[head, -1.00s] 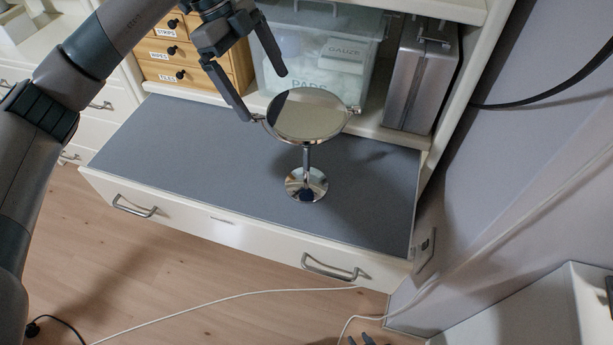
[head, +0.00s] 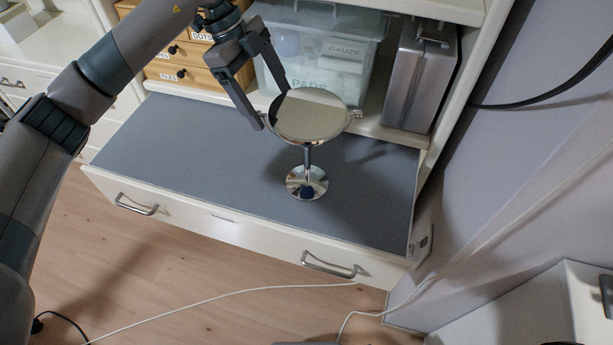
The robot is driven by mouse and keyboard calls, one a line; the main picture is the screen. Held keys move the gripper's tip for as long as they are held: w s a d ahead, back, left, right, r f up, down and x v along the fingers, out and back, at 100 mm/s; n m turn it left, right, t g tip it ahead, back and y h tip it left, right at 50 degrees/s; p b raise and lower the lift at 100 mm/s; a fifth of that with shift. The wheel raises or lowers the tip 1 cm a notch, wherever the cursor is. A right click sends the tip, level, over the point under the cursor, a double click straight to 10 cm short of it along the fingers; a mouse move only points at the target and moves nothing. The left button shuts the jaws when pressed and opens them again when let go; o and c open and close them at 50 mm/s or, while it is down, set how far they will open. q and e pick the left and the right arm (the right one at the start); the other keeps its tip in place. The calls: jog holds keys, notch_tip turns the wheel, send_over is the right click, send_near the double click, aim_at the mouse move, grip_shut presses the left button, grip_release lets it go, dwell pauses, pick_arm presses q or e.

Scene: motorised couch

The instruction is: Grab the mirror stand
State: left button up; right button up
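The mirror stand (head: 308,116) is a round chrome mirror on a short stem with a round foot (head: 307,183). It stands upright on the grey top of the pulled-out drawer unit. My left gripper (head: 273,108) comes from the upper left with its fingers spread open. Its fingertips are at the mirror's left edge, one tip near the left pivot and the other near the upper rim. I cannot tell whether they touch it. My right gripper cannot be made out; only a small dark piece shows at the bottom edge.
The grey drawer top (head: 190,150) is bare around the mirror. Behind it stand a clear plastic box (head: 315,70) of gauze and pads, a silver case (head: 418,75) and small wooden drawers (head: 190,75). A wall is at the right. A white cable (head: 230,295) lies on the floor.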

pick_arm(q)
grip_shut()
jog(key=shift+r, duration=0.1)
dwell(1.0)
